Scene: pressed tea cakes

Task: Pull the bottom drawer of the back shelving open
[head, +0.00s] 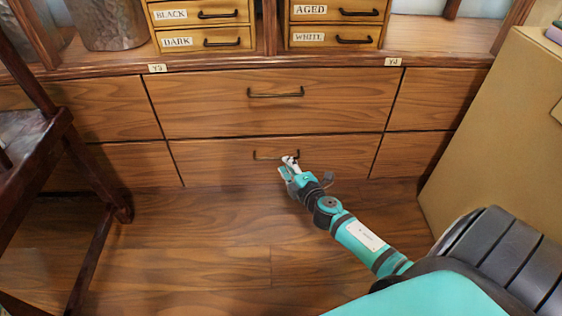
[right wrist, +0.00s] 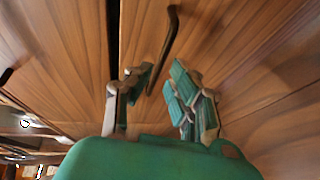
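The bottom drawer (head: 225,162) is a wide wooden front low in the back shelving, and it looks closed, flush with the fronts beside it. Its dark bar handle (head: 262,156) is partly covered by my right gripper (head: 287,165) in the head view. In the right wrist view the handle (right wrist: 172,42) runs down toward the space between the open fingers of my right gripper (right wrist: 156,88). The fingers are apart and not closed on the handle; whether one touches it I cannot tell. My left gripper is not in view.
A wider drawer with its own handle (head: 275,93) sits directly above. Small labelled drawers (head: 203,40) stand on the shelf top. A dark wooden stand (head: 100,200) is at left and a tan box (head: 490,140) at right. The floor (head: 190,245) before the drawer is clear.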

